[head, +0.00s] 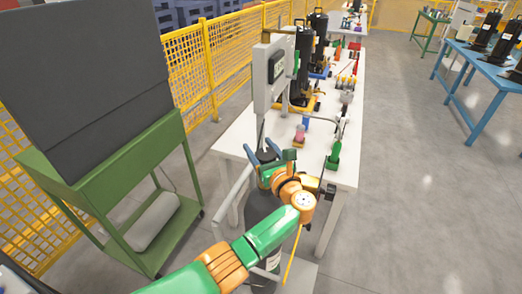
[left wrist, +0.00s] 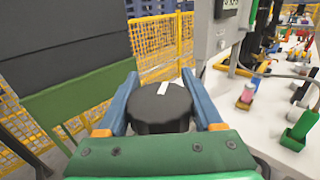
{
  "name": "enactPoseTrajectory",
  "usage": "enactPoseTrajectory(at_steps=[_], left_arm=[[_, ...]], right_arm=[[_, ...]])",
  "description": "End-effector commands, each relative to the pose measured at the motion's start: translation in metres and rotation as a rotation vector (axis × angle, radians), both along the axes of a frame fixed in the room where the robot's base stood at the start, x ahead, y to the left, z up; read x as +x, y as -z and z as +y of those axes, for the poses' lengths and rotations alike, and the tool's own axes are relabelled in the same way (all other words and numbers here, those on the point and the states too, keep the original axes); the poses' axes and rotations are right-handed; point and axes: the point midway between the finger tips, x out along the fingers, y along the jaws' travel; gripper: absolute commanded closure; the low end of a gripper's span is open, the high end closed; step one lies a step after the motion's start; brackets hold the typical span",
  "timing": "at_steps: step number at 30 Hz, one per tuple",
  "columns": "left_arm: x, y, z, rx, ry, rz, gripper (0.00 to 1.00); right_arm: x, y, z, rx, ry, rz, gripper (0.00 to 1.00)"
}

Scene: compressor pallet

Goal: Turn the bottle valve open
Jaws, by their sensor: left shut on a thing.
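A dark bottle (head: 262,212) stands upright in front of the white table, mostly covered by my left arm. The bottle valve is a round black knob (left wrist: 161,106) with a small white mark on top, seen in the left wrist view. My left gripper (left wrist: 164,98) has its blue fingers on either side of the knob and is shut on it. In the head view the left gripper (head: 268,152) is at the top of the bottle. The valve body below the knob is hidden. My right gripper is in neither view.
A white table (head: 318,165) with tools and a grey control box (head: 272,75) stands just beyond the bottle. A green cart (head: 105,190) with a dark panel is at the left, near yellow fencing (head: 205,60).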

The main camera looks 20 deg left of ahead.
Motion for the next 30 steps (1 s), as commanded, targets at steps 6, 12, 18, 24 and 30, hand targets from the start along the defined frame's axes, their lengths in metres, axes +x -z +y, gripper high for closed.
enactPoseTrajectory(at_steps=[6, 12, 18, 24, 30], left_arm=[[0.001, -0.004, 0.0, 0.004, -0.001, -0.007, 0.88], [0.001, -0.004, 0.0, 0.004, 0.0, -0.007, 0.11], [0.001, -0.002, 0.0, 0.003, 0.0, -0.004, 0.03], [-0.007, -0.002, -0.008, 0.001, 0.004, -0.003, 0.03], [-0.038, 0.0, -0.037, -0.001, 0.002, -0.004, 0.03]], right_arm=[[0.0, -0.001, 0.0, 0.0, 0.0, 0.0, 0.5], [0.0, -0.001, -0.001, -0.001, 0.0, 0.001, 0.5], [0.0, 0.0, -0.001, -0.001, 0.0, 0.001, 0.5], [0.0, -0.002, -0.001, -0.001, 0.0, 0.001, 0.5], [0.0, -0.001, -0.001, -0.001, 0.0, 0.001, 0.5]])
